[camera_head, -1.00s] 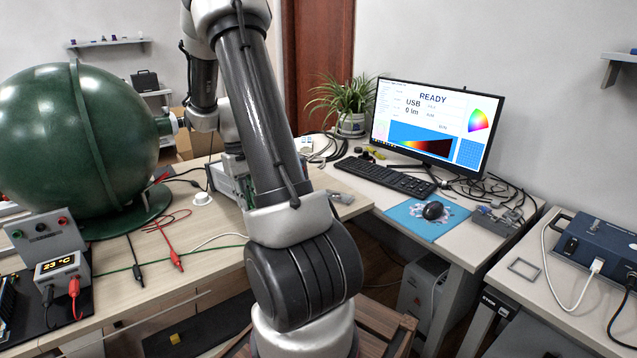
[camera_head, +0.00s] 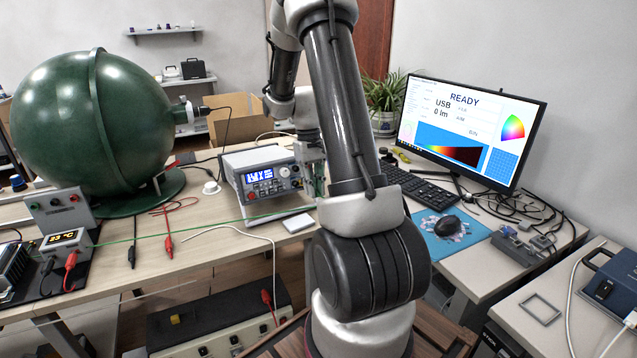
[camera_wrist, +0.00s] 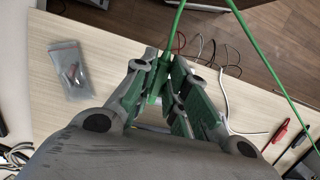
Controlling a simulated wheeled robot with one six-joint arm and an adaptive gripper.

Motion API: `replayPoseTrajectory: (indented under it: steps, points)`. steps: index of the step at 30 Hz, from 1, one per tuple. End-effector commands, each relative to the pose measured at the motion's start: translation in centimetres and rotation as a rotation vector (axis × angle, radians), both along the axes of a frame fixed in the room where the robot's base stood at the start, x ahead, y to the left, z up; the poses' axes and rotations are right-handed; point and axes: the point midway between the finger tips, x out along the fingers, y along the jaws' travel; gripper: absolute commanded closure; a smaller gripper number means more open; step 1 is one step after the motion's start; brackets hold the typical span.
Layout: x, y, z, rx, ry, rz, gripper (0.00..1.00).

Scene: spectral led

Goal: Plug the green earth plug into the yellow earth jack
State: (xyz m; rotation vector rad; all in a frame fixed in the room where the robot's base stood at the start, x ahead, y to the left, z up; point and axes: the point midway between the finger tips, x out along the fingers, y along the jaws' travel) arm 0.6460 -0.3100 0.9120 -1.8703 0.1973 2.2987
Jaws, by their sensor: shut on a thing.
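In the wrist view my gripper (camera_wrist: 165,74) is shut on the green earth plug (camera_wrist: 157,80), which sits between the fingertips. Its green cable (camera_wrist: 177,25) runs off the top of the wrist view. In the head view my gripper (camera_head: 314,168) is beside the bench power supply, mostly hidden by my arm. The green cable (camera_head: 205,225) stretches across the bench there from the left. I cannot make out the yellow earth jack in either current view.
The power supply (camera_head: 262,178) stands on the bench (camera_head: 225,235). The green sphere (camera_head: 95,130) is at left. A low dark unit (camera_head: 220,322) with a red plug (camera_head: 267,299) is below the bench edge. A clear bag (camera_wrist: 69,70) lies on the bench.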

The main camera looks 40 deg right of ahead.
Motion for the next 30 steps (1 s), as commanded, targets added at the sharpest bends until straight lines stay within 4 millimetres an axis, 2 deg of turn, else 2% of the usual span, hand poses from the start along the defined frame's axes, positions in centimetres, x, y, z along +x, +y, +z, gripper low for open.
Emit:
replayPoseTrajectory:
  steps: [17,30]
  points:
    - [0.2,0.0,-0.1,0.001,0.004,0.004,1.0]
    - [2.9,-0.6,-0.6,0.0,0.003,0.003,1.0]
